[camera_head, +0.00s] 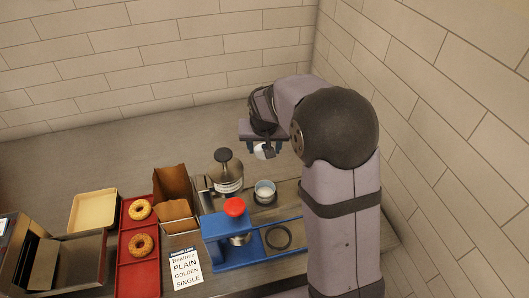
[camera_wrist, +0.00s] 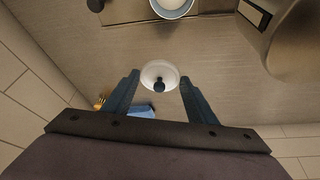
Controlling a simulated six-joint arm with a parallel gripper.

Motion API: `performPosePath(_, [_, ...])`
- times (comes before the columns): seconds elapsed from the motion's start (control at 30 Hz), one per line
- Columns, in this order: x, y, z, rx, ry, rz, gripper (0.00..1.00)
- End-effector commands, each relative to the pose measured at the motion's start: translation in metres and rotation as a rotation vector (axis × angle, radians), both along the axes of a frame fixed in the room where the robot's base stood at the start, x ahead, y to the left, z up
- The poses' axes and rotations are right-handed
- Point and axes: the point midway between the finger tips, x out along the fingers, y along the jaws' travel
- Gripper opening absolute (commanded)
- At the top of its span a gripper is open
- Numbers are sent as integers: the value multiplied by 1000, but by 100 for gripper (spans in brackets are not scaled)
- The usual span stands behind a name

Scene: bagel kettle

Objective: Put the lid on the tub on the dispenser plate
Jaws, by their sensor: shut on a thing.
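My gripper (camera_head: 262,140) is raised above the counter at the back. It is shut on the white round lid (camera_head: 261,152), which sits between the fingertips. In the wrist view the lid (camera_wrist: 159,74) has a dark knob at its middle, and the gripper (camera_wrist: 159,77) has a finger at each side of its rim. The open tub (camera_head: 265,187), pale with a blue-grey rim, stands upright on a dark round plate (camera_head: 265,200), in front of and below the lid. The tub (camera_wrist: 173,8) is partly cut off at the top of the wrist view. The lid and tub are apart.
A metal pot with a black knob (camera_head: 223,155) stands left of the tub. A blue press with a red knob (camera_head: 235,207) stands in front. Red trays with bagels (camera_head: 143,245), a brown box (camera_head: 173,185) and an order card (camera_head: 186,268) lie left. The back counter is clear.

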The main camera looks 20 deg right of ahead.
Motion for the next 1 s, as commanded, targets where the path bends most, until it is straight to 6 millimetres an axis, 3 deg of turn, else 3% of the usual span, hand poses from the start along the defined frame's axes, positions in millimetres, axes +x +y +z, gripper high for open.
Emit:
performPosePath(0.17, [2, 6, 14, 0, -3, 11, 31])
performPosePath(0.4, [4, 21, 60, 1, -6, 40, 31])
performPosePath(0.53, [-20, 29, 80, 2, -1, 71, 31])
performPosePath(0.77, [-66, 31, 72, 2, 1, 103, 31])
performPosePath(1.0, [-104, 25, 40, 2, 3, 83, 31])
